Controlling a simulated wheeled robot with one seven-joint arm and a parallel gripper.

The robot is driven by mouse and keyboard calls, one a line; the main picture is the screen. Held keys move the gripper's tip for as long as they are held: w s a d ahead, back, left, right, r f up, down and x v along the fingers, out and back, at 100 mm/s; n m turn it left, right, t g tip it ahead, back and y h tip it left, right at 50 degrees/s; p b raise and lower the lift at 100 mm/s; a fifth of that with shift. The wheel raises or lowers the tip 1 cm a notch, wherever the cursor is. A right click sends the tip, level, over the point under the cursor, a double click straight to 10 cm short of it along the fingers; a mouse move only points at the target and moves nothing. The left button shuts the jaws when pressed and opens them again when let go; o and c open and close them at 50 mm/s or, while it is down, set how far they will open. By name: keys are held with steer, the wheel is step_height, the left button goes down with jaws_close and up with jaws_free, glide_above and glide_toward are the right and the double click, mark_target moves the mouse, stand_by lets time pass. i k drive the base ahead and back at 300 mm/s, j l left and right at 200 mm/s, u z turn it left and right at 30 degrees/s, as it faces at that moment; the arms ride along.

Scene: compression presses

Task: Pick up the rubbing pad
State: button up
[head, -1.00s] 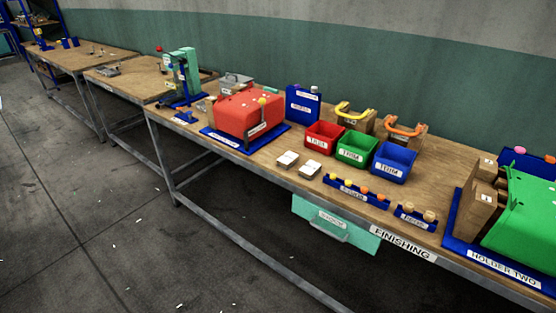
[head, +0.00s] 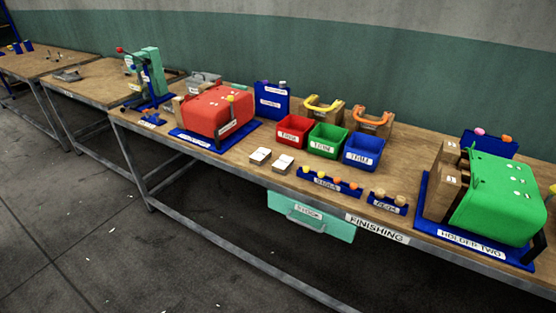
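Two small blocks with pale labelled tops lie side by side on the finishing bench (head: 235,163), a left block (head: 260,155) and a right block (head: 283,163). They lie in front of the red bin. Either may be the rubbing pad, but their labels are too small to read, so I cannot tell. My gripper is not in view.
A red machine (head: 215,112) stands left of the blocks. Red (head: 293,131), green (head: 327,140) and blue (head: 363,152) bins stand behind. A blue rack (head: 330,183) is at right, a green machine (head: 497,200) further right. A drawer (head: 311,215) hangs below. The floor in front is clear.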

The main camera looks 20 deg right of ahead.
mark_target(283, 164)
steer(key=z, duration=1.75)
steer(key=u, duration=1.7)
steer(key=i+j+u, duration=0.2)
steer(key=i+j, duration=1.25)
steer(key=j, duration=0.1)
